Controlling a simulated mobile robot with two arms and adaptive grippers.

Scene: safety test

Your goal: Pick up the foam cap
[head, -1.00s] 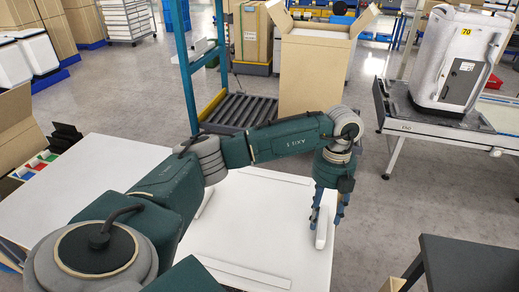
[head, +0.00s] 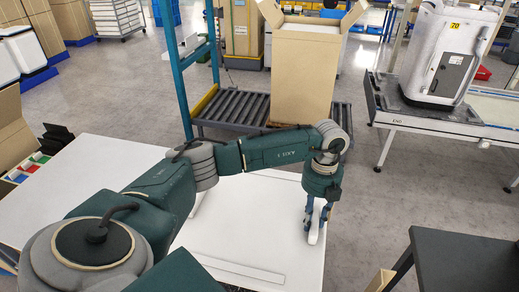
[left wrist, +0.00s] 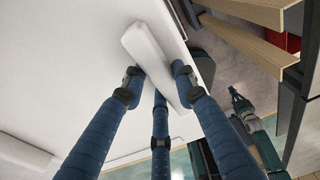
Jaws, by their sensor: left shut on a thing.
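The foam cap (head: 314,236) is a long white block with rounded edges. It stands out below my left gripper (head: 318,215) near the right edge of the white table (head: 260,215). In the left wrist view the foam cap (left wrist: 150,48) lies slantwise between the blue fingers of my left gripper (left wrist: 155,82), which is shut on it. Its lower part is partly hidden by the fingers. I cannot tell whether it touches the table.
A flat white strip (head: 240,272) lies along the table's front edge. A dark table (head: 465,262) stands at the right, with floor between. Behind are a roller conveyor (head: 240,108) and an open cardboard box (head: 303,80). The table's middle is mostly clear.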

